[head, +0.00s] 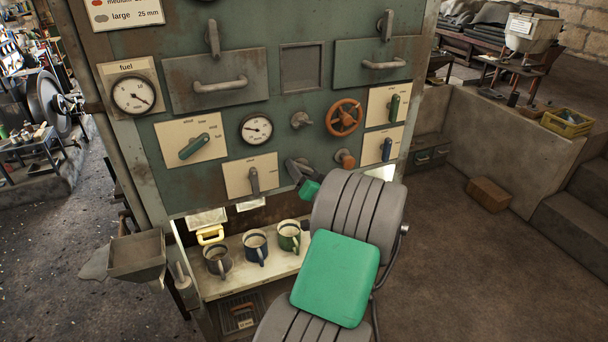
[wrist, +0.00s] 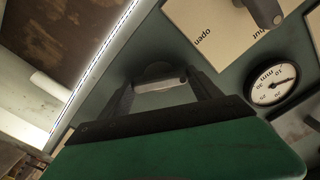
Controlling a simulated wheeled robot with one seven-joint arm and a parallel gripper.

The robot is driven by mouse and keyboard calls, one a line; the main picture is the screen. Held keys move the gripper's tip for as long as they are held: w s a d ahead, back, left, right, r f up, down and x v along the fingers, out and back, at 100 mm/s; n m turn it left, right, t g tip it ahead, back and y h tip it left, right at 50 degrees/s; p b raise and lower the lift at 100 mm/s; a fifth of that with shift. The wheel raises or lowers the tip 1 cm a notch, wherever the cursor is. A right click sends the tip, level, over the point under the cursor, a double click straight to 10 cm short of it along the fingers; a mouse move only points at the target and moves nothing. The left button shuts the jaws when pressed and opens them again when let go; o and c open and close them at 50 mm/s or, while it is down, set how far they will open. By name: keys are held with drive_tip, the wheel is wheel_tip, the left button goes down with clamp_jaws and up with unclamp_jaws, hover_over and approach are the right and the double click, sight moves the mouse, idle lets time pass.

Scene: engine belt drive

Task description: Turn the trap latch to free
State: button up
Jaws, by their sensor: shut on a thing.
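My gripper (head: 294,168) is at the lower middle of the green panel, left of the orange knob. In the wrist view, the two dark fingers of my gripper (wrist: 160,88) are shut on a small pale metal bar, which I take as the trap latch (wrist: 158,84). A round grey base (wrist: 158,69) shows behind the bar, against the panel. In the head view my gripper hides most of the latch. No marking for its positions is readable, so I cannot tell which way it is set.
A grey lever (head: 254,181) on a cream plate is just left of my gripper, and the orange knob (head: 345,158) is just right. A gauge (head: 256,129) and red handwheel (head: 344,117) are above. Mugs (head: 255,247) stand on a lit shelf (head: 222,285) below.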

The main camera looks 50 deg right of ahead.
drive_tip(key=m, duration=0.5)
drive_tip(key=shift+m, duration=0.3)
drive_tip(key=m+p, duration=0.1)
drive_tip(key=m, duration=0.4)
drive_tip(key=shift+m, duration=0.4)
drive_tip(key=o, duration=1.4)
drive_tip(key=shift+s, duration=0.15)
drive_tip(key=b+v, duration=0.2)
drive_tip(key=v, duration=0.5)
drive_tip(key=shift+s+a, duration=0.2)
drive_tip(key=shift+s, duration=0.05)
